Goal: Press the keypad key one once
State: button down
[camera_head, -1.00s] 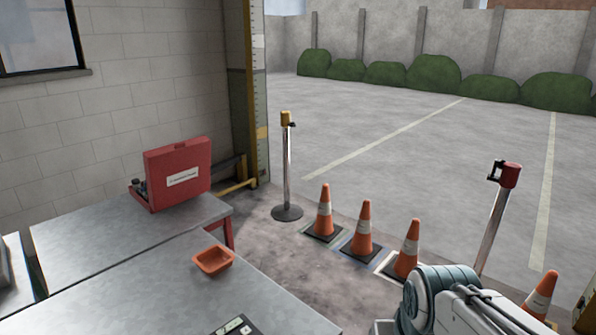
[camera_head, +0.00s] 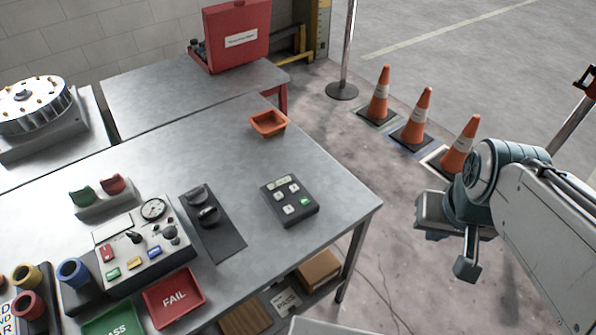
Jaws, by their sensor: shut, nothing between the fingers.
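The keypad (camera_head: 289,201) is a small dark box lying on the metal table, near its right corner. It has several light keys and one green key on top, with a small pale display strip at its far edge. The key labels are too small to read, so I cannot tell which is key one. My gripper (camera_head: 466,268) is shut and empty at the right, off the table's right edge and apart from the keypad. My arm reaches in from the right edge of the picture.
An orange tray (camera_head: 268,123) sits beyond the keypad. A dark mat (camera_head: 228,243) with black items lies left of it, then a control panel (camera_head: 140,240) and a red FAIL tray (camera_head: 174,297). Traffic cones (camera_head: 459,146) stand on the floor at right. Table (camera_head: 330,185) around the keypad is clear.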

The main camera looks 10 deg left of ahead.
aim_at(278, 196)
jog(key=u, duration=0.65)
jog(key=k, duration=0.2)
jog(key=u, duration=0.5)
